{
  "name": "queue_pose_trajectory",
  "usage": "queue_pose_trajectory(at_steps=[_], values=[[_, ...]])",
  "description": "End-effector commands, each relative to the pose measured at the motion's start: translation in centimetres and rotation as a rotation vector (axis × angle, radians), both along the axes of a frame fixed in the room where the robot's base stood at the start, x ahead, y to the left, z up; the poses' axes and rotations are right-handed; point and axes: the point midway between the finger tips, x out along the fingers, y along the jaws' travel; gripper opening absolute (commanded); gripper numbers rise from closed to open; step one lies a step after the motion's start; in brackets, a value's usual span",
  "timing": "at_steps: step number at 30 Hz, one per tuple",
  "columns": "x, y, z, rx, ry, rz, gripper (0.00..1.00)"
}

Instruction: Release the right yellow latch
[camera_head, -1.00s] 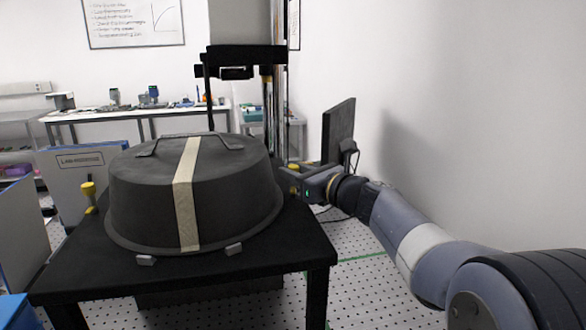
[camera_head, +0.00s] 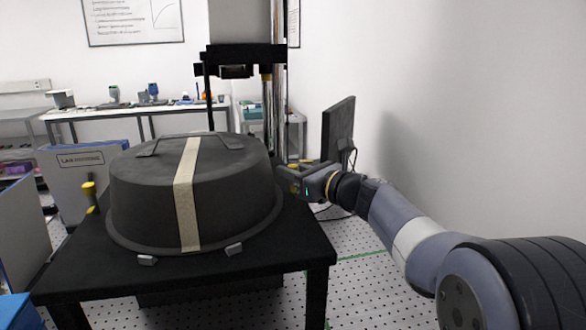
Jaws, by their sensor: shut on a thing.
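A large dark round cover (camera_head: 145,205) with a beige strap (camera_head: 186,195) over it sits on a black table (camera_head: 290,265). A yellow latch (camera_head: 89,192) stands upright at the cover's left side. My gripper (camera_head: 284,176) is at the right side of the cover, close to its rim. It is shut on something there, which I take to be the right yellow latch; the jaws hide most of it. I cannot tell how far the latch is turned.
A dark monitor (camera_head: 338,132) stands behind my gripper near the white wall. A black-topped column (camera_head: 243,58) rises behind the cover. The perforated floor to the right is clear.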

Motion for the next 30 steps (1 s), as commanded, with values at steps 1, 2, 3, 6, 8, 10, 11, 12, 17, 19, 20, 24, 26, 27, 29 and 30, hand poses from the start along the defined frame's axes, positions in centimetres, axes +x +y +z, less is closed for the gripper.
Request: queue_pose_trajectory(at_steps=[1,2,3,6,8,10,11,12,17,19,20,24,26,27,29,30], values=[[0.16,-0.11,0.32,0.000,0.001,0.026,0.01],[0.16,-0.11,0.38,0.000,0.001,0.046,0.01],[0.16,-0.11,0.35,-0.001,0.002,0.073,0.01],[0.15,-0.08,0.38,0.000,0.001,0.136,0.01],[0.12,-0.05,0.35,0.000,0.002,0.166,0.01],[0.10,-0.06,0.24,0.000,0.002,0.193,0.01],[0.05,-0.06,0.23,0.000,0.001,0.201,0.01],[0.03,-0.07,0.20,0.000,0.000,0.209,0.01],[-0.02,-0.06,0.08,0.001,-0.001,0.218,0.01],[-0.02,-0.06,0.08,0.001,-0.001,0.217,0.01],[-0.02,-0.06,0.07,0.001,-0.001,0.217,0.01],[-0.03,-0.05,0.07,0.001,0.000,0.217,0.29],[-0.03,-0.05,0.06,0.001,0.000,0.217,0.30],[-0.03,-0.05,0.06,0.001,0.000,0.217,0.30],[-0.03,-0.05,0.05,0.000,0.001,0.217,0.30],[-0.03,-0.05,0.04,0.000,0.001,0.217,0.30]])
